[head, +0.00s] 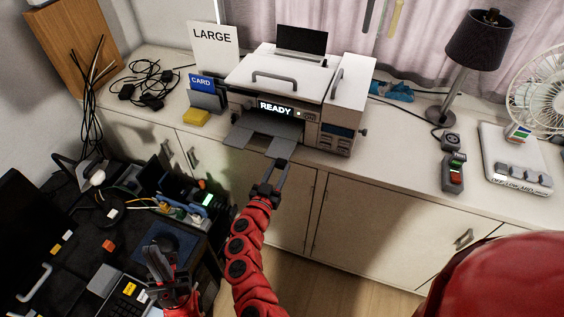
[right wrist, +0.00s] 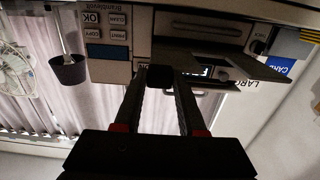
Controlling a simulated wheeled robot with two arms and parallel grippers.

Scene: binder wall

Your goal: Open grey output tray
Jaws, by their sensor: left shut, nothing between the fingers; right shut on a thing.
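The grey output tray (head: 258,130) sticks out from the front of the white printer (head: 290,80), whose display reads READY. The tray also shows in the right wrist view (right wrist: 195,60), upside down. My right gripper (head: 281,163) is at the front right part of the tray, shut on it. In the right wrist view its fingertips (right wrist: 160,76) meet at the tray's edge; the exact contact is hidden by the fingers. My left gripper (head: 178,287) is shut and empty, low over the dark desk at the left, away from the printer.
A LARGE sign (head: 213,45), a blue CARD holder (head: 203,88) and a yellow block (head: 195,117) stand left of the printer. A lamp (head: 478,45) and fan (head: 540,90) stand right. Cabinet doors (head: 370,215) lie below. The desk (head: 75,245) is cluttered with cables and devices.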

